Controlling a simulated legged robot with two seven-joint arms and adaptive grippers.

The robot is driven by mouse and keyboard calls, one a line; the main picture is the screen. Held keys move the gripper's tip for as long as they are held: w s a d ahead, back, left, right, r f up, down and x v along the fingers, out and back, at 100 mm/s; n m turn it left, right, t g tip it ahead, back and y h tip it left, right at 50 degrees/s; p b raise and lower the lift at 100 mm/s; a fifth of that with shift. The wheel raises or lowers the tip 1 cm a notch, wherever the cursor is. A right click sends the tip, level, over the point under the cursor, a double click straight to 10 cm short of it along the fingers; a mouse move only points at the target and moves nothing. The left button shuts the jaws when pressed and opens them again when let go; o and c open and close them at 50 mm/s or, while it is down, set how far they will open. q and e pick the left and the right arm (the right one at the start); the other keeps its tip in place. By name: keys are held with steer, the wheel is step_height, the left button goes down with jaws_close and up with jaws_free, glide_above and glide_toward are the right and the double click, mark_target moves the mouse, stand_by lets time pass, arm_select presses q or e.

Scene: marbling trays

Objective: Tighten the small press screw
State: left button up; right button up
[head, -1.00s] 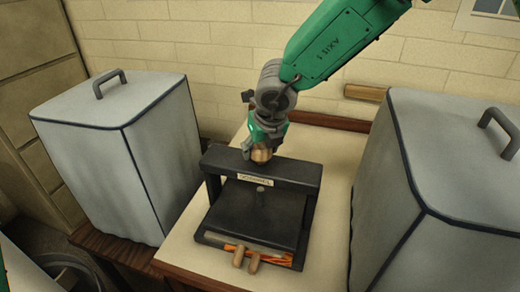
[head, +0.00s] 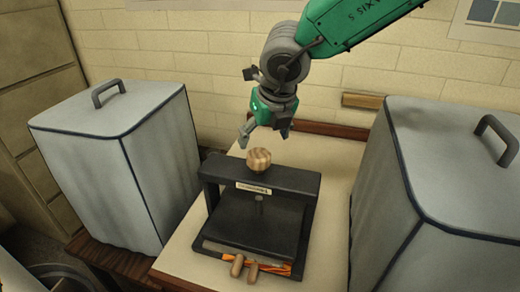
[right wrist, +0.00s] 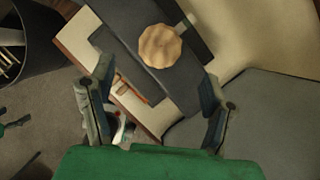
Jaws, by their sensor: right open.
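The small press (head: 260,222) is a black frame with a flat plate, standing on the pale tabletop in the head view. Its screw has a round, fluted wooden knob (head: 258,159) on top of the crossbar. The knob also shows in the right wrist view (right wrist: 166,46), beyond the fingers. My right gripper (head: 264,137) is above the knob in the head view, apart from it, with its fingers spread and nothing between them. In the right wrist view its two fingers (right wrist: 158,92) stand wide apart. My left gripper is not in view.
A grey covered box with a handle (head: 120,165) stands left of the press, and another (head: 440,190) stands close on the right. Wooden handles (head: 244,268) and orange items lie at the press's front. A dark bin (right wrist: 30,45) shows in the right wrist view.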

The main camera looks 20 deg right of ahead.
steer(key=shift+v, duration=1.55)
steer(key=shift+w, duration=0.1)
steer(key=shift+w, duration=0.1)
stand_by(1.0)
steer(key=n+g+b, duration=0.1)
steer(key=n+g, duration=0.3)
steer(key=g, duration=0.1)
glide_toward(259, 153)
step_height(259, 153, down, 11)
steer(key=shift+a, duration=0.15)
stand_by(0.4)
steer(key=shift+m, duration=0.3)
steer(key=c, duration=1.2)
